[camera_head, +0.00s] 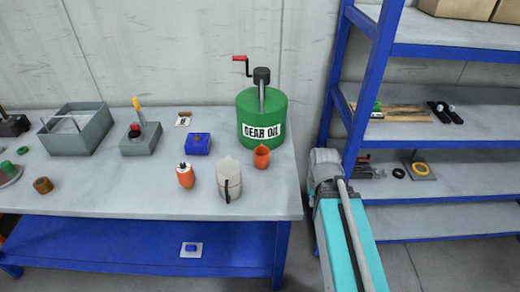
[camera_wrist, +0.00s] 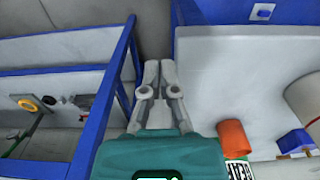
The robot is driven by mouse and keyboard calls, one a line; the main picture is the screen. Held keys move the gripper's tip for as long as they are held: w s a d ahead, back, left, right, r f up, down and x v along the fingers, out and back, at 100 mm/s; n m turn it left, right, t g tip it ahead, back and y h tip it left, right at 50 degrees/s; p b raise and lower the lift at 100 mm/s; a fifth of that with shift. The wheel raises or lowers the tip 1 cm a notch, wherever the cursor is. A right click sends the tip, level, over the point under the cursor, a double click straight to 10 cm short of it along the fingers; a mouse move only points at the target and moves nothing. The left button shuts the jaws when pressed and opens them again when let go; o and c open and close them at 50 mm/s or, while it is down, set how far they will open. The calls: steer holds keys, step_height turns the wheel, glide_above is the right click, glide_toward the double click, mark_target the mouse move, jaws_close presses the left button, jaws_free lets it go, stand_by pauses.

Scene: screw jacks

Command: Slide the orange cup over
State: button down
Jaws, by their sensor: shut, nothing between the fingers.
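The orange cup (camera_head: 261,156) stands upright on the grey table (camera_head: 110,190), near its right end and just in front of the green gear oil can (camera_head: 262,112). In the wrist view the orange cup (camera_wrist: 232,138) lies to the lower right of my gripper (camera_wrist: 158,66), clearly apart from it. My gripper is shut and empty, its fingers side by side, in the gap between the table and the shelf rack. In the head view I cannot make out the fingers; only my arm shows right of the table.
A white measuring jug (camera_head: 229,178) stands left of the cup, with an orange-and-white object (camera_head: 185,175) and a blue box (camera_head: 198,144) farther left. The blue shelf rack (camera_head: 375,85) stands right of the table. Bare tabletop lies along the front edge.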

mark_target(259, 150)
steer(key=w+a+n+y+b, duration=0.1)
steer(key=w+n, duration=0.1)
steer(key=w, duration=0.1)
steer(key=w+a+n+y+b, duration=0.1)
steer(key=w+n+y, duration=0.1)
steer(key=w+n, duration=0.1)
steer(key=w+a+f+n+y+b, duration=0.1)
steer(key=w+a+n+y, duration=0.1)
steer(key=w, duration=0.3)
steer(key=shift+f+n, duration=0.1)
steer(key=shift+n, duration=0.2)
steer(key=w+r+n+y+b, duration=0.1)
steer(key=w+n, duration=0.2)
steer(key=w, duration=0.1)
steer(key=w+a+r+n+y, duration=0.1)
steer(key=w+n+y, duration=0.1)
steer(key=w+n, duration=0.1)
steer(key=w+n+y+b, duration=0.1)
steer(key=w+n+y, duration=0.1)
steer(key=w+n, duration=0.1)
steer(key=shift+w+a+r+b, duration=0.15)
steer(key=shift+w+r, duration=0.05)
steer(key=shift+w, duration=0.25)
steer(key=shift+w+a+r+b, duration=0.15)
steer(key=shift+w+r, duration=0.05)
steer(key=shift+w, duration=0.2)
steer(key=shift+w+r+n+y, duration=0.35)
steer(key=shift+w+n+y, duration=0.25)
steer(key=shift+n, duration=0.1)
steer(key=shift+s, duration=0.1)
